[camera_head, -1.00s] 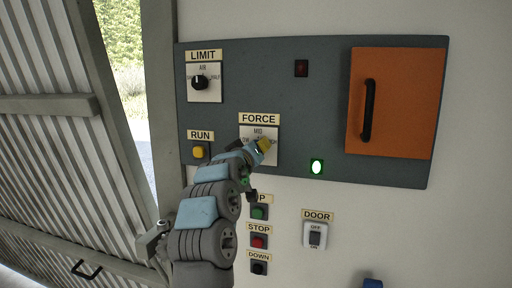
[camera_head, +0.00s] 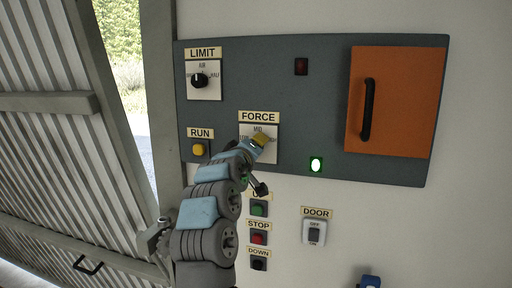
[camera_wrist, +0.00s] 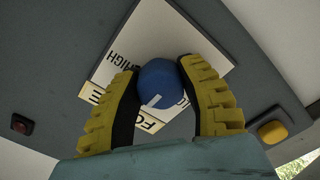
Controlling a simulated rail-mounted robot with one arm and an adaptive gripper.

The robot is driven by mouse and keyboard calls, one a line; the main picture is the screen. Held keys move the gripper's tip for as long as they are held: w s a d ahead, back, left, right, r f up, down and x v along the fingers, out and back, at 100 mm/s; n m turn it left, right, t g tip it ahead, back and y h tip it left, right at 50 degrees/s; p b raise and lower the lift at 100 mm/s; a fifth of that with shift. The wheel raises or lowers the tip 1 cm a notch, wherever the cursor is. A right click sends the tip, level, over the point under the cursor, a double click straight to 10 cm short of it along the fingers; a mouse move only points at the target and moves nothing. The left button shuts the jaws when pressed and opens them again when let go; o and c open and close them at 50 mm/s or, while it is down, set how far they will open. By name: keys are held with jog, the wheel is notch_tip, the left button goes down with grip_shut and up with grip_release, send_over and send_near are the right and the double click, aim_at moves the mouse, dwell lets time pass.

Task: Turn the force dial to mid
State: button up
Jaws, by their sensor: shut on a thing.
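The force dial is a round blue knob (camera_wrist: 160,84) with a short white mark, on a white plate (camera_wrist: 150,38) under the FORCE label (camera_head: 259,117). In the wrist view the mark lies on the knob's side facing the FORCE label. The word HIGH shows on the plate; MID is hidden there. In the head view MID and LOW show on the plate (camera_head: 272,154), but my gripper hides the knob. My gripper (camera_head: 261,138), with yellow ridged fingers, is shut on the knob, one finger on each side in the wrist view (camera_wrist: 166,90).
The LIMIT dial (camera_head: 200,81) is at upper left and the yellow RUN button (camera_head: 198,150) left of my gripper. A lit green lamp (camera_head: 316,164) and an orange door (camera_head: 392,102) are to the right. UP, STOP, DOWN buttons and a DOOR switch (camera_head: 314,233) sit below.

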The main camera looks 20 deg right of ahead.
jog(key=shift+f, duration=0.15)
jog(key=o, duration=1.2)
jog(key=v, duration=1.2)
jog(key=shift+w, duration=0.1)
